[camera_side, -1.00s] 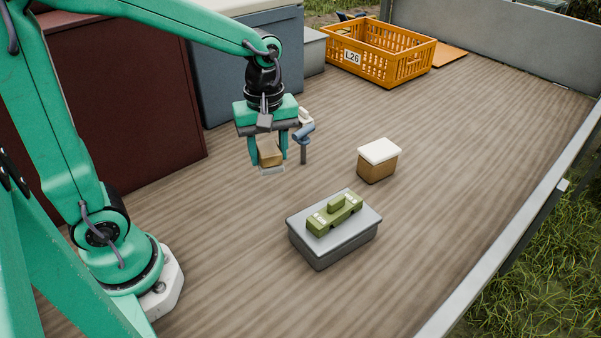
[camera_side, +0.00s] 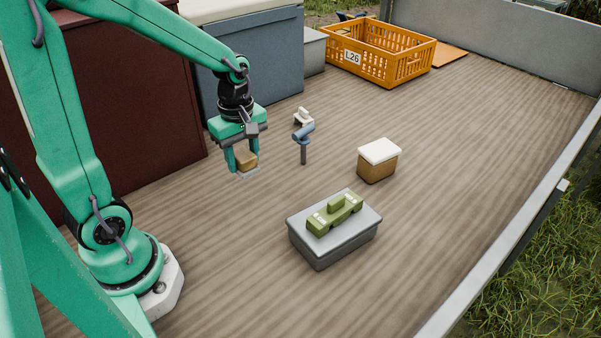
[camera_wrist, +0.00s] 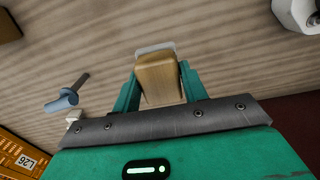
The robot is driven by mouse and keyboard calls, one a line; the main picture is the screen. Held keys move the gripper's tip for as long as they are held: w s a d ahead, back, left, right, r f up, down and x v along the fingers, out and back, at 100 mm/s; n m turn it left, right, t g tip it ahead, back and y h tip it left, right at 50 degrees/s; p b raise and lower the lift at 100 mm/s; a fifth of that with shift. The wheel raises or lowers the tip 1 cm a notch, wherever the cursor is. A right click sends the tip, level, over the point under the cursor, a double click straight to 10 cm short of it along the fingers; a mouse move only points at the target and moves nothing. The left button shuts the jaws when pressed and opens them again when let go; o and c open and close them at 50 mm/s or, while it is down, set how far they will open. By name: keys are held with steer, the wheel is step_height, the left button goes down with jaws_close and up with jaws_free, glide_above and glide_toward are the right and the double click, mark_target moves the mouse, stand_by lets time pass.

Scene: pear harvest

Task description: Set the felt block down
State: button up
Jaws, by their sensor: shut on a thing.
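The felt block (camera_side: 246,161) is a small tan wooden block with a pale grey felt layer on its underside. My gripper (camera_side: 243,162) is shut on it, one teal finger on each side, and holds it over the plank floor left of the blue-headed post. In the wrist view the felt block (camera_wrist: 160,80) sits between the fingers, its pale felt edge showing at the far end. It looks clear of the floor, but I cannot tell the height of the gap.
A blue-headed post (camera_side: 303,143) and a small white object (camera_side: 303,117) stand to the right. Further right are a white-topped brown box (camera_side: 378,167) and a grey case (camera_side: 335,250) bearing a green object (camera_side: 335,213). An orange crate (camera_side: 380,55) stands behind. Floor around the block is clear.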

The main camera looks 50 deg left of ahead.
steer(key=shift+a, duration=0.1)
steer(key=a+f, duration=0.2)
steer(key=a, duration=0.2)
steer(key=a+f, duration=0.2)
steer(key=a, duration=0.1)
steer(key=a+f, duration=0.3)
steer(key=a, duration=0.1)
steer(key=shift+w+a, duration=0.2)
steer(key=shift+a, duration=0.1)
steer(key=shift+f, duration=2)
steer(key=shift+f, duration=0.1)
steer(key=o, duration=1)
step_height(320, 180, up, 12)
